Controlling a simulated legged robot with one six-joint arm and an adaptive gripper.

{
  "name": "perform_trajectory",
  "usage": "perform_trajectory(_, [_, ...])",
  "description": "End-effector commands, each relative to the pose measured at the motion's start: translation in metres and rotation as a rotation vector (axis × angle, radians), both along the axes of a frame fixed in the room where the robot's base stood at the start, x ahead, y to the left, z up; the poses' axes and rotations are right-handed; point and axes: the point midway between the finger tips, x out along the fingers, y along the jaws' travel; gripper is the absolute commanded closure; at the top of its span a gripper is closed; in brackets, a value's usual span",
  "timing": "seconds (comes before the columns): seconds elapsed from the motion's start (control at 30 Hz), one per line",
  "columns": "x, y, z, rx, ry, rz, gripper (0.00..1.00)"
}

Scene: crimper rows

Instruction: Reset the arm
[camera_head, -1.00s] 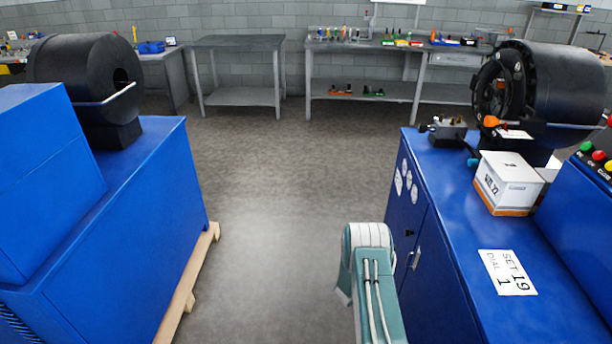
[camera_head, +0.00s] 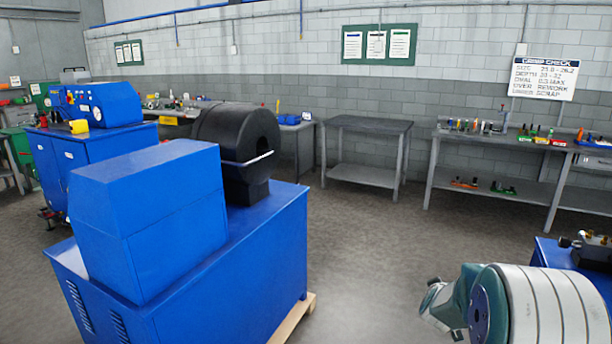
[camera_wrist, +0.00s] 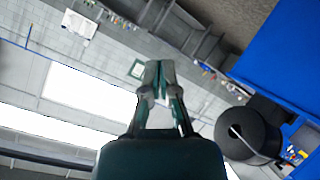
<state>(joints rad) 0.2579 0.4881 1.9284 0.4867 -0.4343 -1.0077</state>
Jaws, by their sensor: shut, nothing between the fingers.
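My gripper (camera_wrist: 158,70) shows in the wrist view with its two fingers together. It is shut and nothing shows between the fingertips. It points into open air toward the wall, and the room appears tilted and upside down behind it. In the head view my teal and white arm (camera_head: 540,305) is at the lower right, folded up close to the camera. A small grey part at its left end is too unclear to name.
A blue machine cabinet (camera_head: 240,285) with a black drum (camera_head: 232,135) stands at the left on a wooden pallet. Another blue bench (camera_head: 552,254) is at the right edge. Grey tables (camera_head: 365,126) line the back wall. Grey floor (camera_head: 385,240) between them is clear.

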Motion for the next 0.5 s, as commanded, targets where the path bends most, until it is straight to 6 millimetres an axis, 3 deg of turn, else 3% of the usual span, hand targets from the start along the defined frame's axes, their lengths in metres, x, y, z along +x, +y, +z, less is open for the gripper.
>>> perform_trajectory(0.03, [-0.007, 0.016, 0.019, 0.041, -0.004, 0.028, 1.0])
perform_trajectory(0.2, [-0.038, 0.066, 0.062, 0.185, 0.027, 0.101, 1.0])
perform_trajectory(0.37, [-0.081, 0.108, 0.093, 0.302, 0.079, 0.15, 1.0])
perform_trajectory(0.5, [-0.125, 0.139, 0.113, 0.388, 0.14, 0.172, 1.0])
